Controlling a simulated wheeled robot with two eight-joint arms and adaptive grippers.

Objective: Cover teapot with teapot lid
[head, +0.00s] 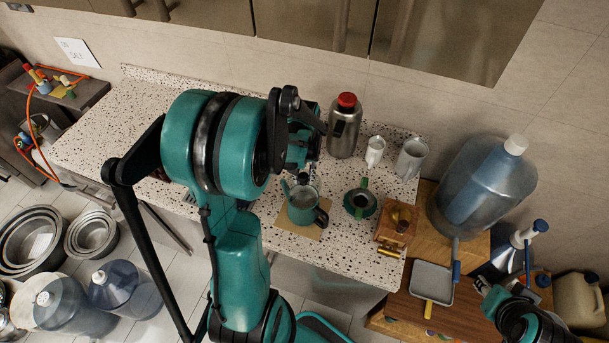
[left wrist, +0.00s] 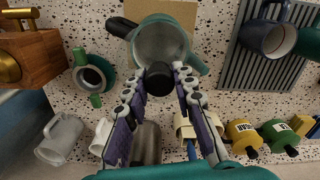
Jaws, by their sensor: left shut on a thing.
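The teal teapot (head: 303,211) stands upright on a brown square mat (head: 284,239) on the speckled counter, its dark handle to the right in the head view. In the left wrist view the teapot (left wrist: 168,27) has its round grey opening facing me. My left gripper (head: 303,174) is above the teapot, fingers pointing down. It is shut on a small black round piece (left wrist: 159,75), which looks like the knob of the teapot lid. The rest of the lid cannot be made out clearly. My right gripper (head: 490,291) is low at the right, its jaws unclear.
A green-rimmed round item (head: 360,203) and a wooden grinder (head: 396,224) stand right of the teapot. A steel flask with a red cap (head: 344,127), a white cup (head: 375,151) and a grey mug (head: 410,158) stand behind. A large water bottle (head: 482,190) is farther right.

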